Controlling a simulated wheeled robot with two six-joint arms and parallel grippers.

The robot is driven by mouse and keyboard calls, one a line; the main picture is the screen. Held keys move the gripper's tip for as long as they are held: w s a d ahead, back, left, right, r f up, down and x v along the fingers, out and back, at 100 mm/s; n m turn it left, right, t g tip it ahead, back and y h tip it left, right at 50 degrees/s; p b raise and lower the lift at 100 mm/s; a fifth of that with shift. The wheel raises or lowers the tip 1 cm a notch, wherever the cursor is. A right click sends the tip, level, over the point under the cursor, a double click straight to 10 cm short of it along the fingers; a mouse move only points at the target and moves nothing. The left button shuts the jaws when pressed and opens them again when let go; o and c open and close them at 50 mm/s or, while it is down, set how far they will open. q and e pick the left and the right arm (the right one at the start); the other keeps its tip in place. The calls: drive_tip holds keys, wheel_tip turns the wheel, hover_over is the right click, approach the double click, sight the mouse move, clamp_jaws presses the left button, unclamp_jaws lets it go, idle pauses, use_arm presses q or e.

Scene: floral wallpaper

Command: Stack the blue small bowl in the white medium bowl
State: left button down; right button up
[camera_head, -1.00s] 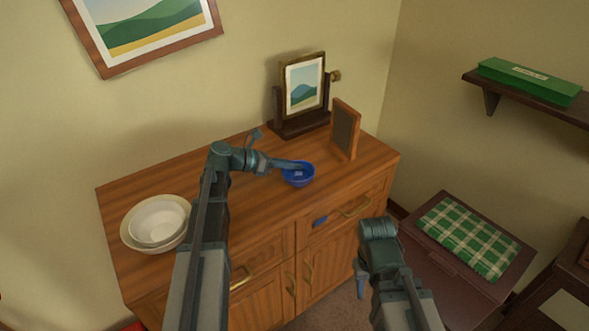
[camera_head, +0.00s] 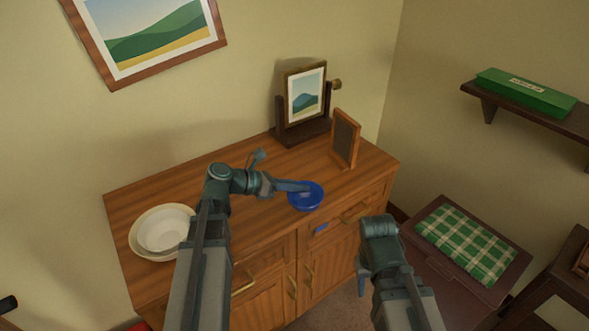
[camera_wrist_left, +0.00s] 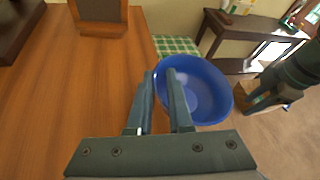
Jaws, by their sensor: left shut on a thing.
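My left gripper (camera_head: 299,187) is shut on the rim of the blue small bowl (camera_head: 306,201), near the dresser's front edge. In the left wrist view the blue bowl (camera_wrist_left: 208,92) hangs from the two fingers (camera_wrist_left: 162,78), its wall between them, and shows past the dresser's edge. The white medium bowl (camera_head: 163,230) sits inside a larger off-white bowl (camera_head: 139,251) at the dresser's left end, well to the left of the blue bowl. My forearm stands close to its right side. My right gripper (camera_head: 375,284) points down in front of the dresser; its jaw opening cannot be made out.
The wooden dresser top (camera_head: 262,218) is clear between the bowls. A framed picture on a dark stand (camera_head: 304,100) and an upright brown frame (camera_head: 345,138) stand at its back right. A chest with a green checked cloth (camera_head: 465,238) is at right.

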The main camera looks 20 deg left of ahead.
sight(319, 200)
use_arm(q)
drive_tip(key=s, duration=0.1)
drive_tip(key=s+d, duration=0.1)
drive_tip(key=s, duration=0.1)
drive_tip(key=s+d, duration=0.1)
drive_tip(key=s, duration=0.1)
drive_tip(key=shift+s+d+r, duration=0.15)
drive_tip(key=shift+s+r, duration=0.05)
drive_tip(key=shift+r, duration=0.1)
wheel_tip(319, 200, up, 13)
drive_tip(key=p, duration=1.3)
drive_tip(key=shift+f, duration=0.1)
